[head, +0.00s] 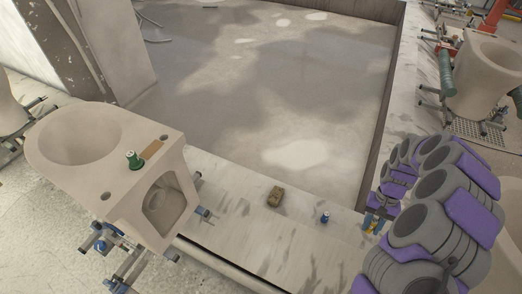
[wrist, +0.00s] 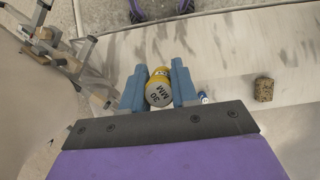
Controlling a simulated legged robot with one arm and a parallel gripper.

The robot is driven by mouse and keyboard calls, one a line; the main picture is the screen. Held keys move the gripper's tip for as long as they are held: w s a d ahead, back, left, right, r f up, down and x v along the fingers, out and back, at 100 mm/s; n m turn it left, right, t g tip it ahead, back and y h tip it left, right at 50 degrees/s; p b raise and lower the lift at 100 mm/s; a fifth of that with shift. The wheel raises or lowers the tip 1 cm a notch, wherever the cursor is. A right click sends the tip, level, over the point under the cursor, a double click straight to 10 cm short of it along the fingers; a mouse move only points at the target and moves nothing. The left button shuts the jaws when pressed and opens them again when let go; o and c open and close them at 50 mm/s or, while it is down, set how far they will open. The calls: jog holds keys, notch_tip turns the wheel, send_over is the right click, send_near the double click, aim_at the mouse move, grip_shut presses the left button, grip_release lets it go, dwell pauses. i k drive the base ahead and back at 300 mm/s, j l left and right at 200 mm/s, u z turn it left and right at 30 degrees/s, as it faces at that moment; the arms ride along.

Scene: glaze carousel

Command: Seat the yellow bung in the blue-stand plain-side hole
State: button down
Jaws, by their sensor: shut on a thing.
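My gripper (wrist: 159,70) is shut on the yellow bung (wrist: 158,87), whose grey end reads "30 MM", between its blue fingers. In the head view my gripper (head: 373,224) is low over the ledge at right, and only a little yellow shows. The pale ceramic bowl (head: 68,170) rests on the stand with blue clamps (head: 98,243) at left, well away from my gripper. Its flat deck has an open hole (head: 105,197) at the near left and another hole (head: 163,137) beside a brown patch (head: 151,149). A green bung (head: 134,158) stands upright between them.
A brown block (head: 275,196) and a small blue bung (head: 325,217) lie on the pale ledge (head: 235,225). Another ceramic bowl (head: 480,75) with green-padded clamps stands at back right. The sunken grey floor (head: 250,90) beyond the ledge is mostly clear.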

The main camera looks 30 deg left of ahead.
aim_at(82, 148)
jog(key=k+j+u, duration=0.1)
jog(key=k+j, duration=0.3)
jog(key=k+j+u, duration=0.15)
jog(key=k+j, duration=0.2)
jog(key=j, duration=0.2)
jog(key=k+j+u, duration=0.1)
jog(key=k+j, duration=0.25)
jog(key=j, duration=0.15)
